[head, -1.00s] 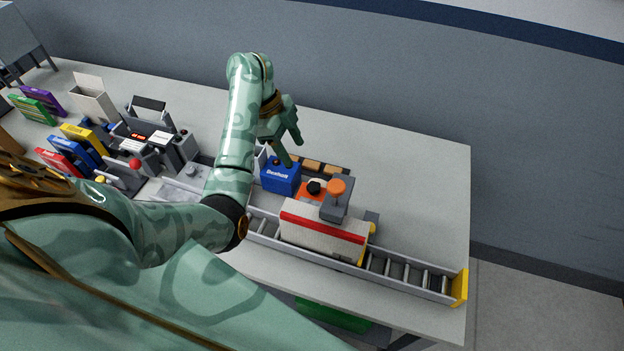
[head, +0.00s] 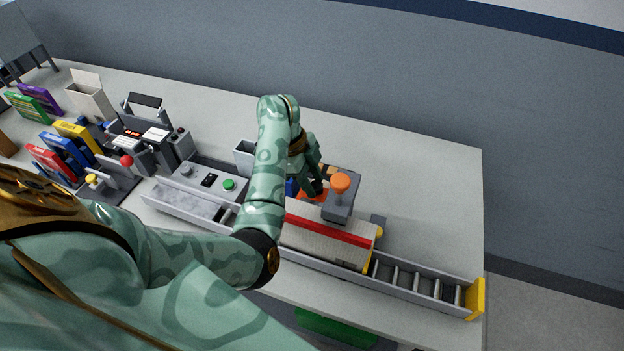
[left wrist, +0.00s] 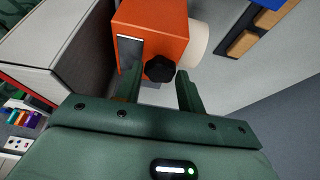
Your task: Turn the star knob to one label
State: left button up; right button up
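The black star knob (left wrist: 160,68) sits on the face of an orange box (left wrist: 150,25) in the left wrist view. A dark panel with a pale border is beside it on that face; I cannot read any label. My left gripper (left wrist: 157,80) is open, its two green fingers on either side of the knob's line, with a gap to each side. I cannot tell whether the fingertips reach around it. In the head view the left gripper (head: 314,182) is over the orange box (head: 308,194) and largely hides the knob. My right gripper is not in view.
A grey stand with an orange round top (head: 340,183) is close right of the gripper. A white box with a red stripe (head: 325,237) lies on the roller conveyor (head: 410,281) in front. A blue box is mostly hidden behind my arm. The table's right side is clear.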

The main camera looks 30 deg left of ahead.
pick_arm(q)
jog(key=c, duration=0.5)
jog(key=shift+w+r+m+g+p, duration=0.15)
jog(key=shift+m+g+p, duration=0.35)
jog(key=shift+m+p, duration=0.65)
jog(key=m+g+p, duration=0.1)
jog(key=m, duration=0.3)
jog(key=shift+w+m+g+p, duration=0.15)
jog(key=shift+m+g+p, duration=0.2)
jog(key=shift+g+p, duration=0.05)
jog(key=m, duration=0.2)
jog(key=m+g+y+p, duration=0.1)
jog(key=m, duration=0.2)
jog(key=shift+w+d+g+y, duration=0.15)
jog(key=shift+w+g+y, duration=0.05)
jog(key=shift+g+y, duration=0.1)
jog(key=m, duration=0.2)
jog(key=m+y, duration=0.1)
jog(key=m, duration=0.2)
jog(key=shift+w+d+m+g+y+p, duration=0.1)
jog(key=shift+d+m+g+y+p, duration=0.05)
jog(key=shift+m+g+y+p, duration=0.2)
